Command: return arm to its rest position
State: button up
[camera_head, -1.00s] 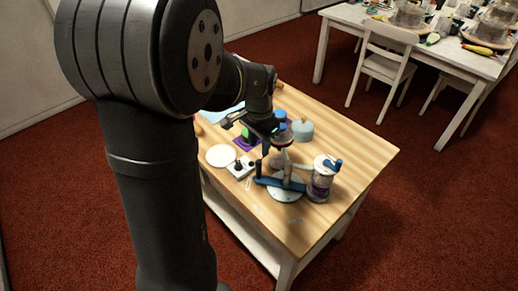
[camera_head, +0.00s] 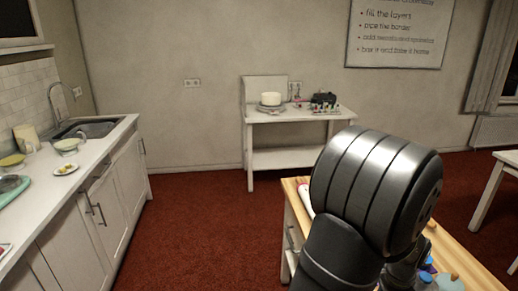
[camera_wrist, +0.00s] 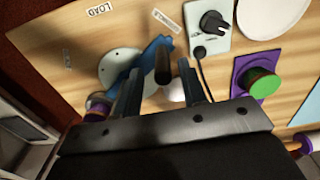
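In the wrist view my gripper (camera_wrist: 159,72) has its two fingers spread apart above the wooden table (camera_wrist: 75,50). A dark upright post (camera_wrist: 162,60) shows between the fingertips; I see no finger touching it, and how far below them it is I cannot tell. In the head view my arm fills the lower right, and its gripper is hidden or out of frame.
Below the gripper are a blue bar (camera_wrist: 153,52), a white disc (camera_wrist: 112,62), a white box with a black knob (camera_wrist: 208,28), a green cylinder (camera_wrist: 263,82) on a purple square and a white plate (camera_wrist: 270,12). A kitchen counter (camera_head: 100,150) stands left; red carpet lies open between.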

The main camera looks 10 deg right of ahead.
jog(key=shift+s+a+r, duration=0.1)
jog(key=shift+s+a, duration=0.4)
jog(key=shift+a, duration=0.05)
jog(key=shift+w+d, duration=0.25)
jog(key=shift+d, duration=0.05)
jog(key=shift+w+d+r, duration=0.5)
jog(key=shift+d+r, duration=0.1)
jog(key=shift+r, duration=0.15)
notch_tip(320, 180, up, 5)
jog(key=shift+r, duration=0.1)
jog(key=f, duration=0.4)
jog(key=a+f, duration=0.1)
jog(key=f, duration=0.1)
jog(key=shift+s+f, duration=0.3)
jog(key=shift+f, duration=0.1)
jog(key=s+a, duration=0.4)
jog(key=s, duration=0.3)
notch_tip(320, 180, up, 10)
jog(key=shift+s+d+f, duration=0.15)
jog(key=shift+s+f, duration=0.05)
jog(key=shift+f, duration=0.05)
jog(key=shift+o, duration=0.2)
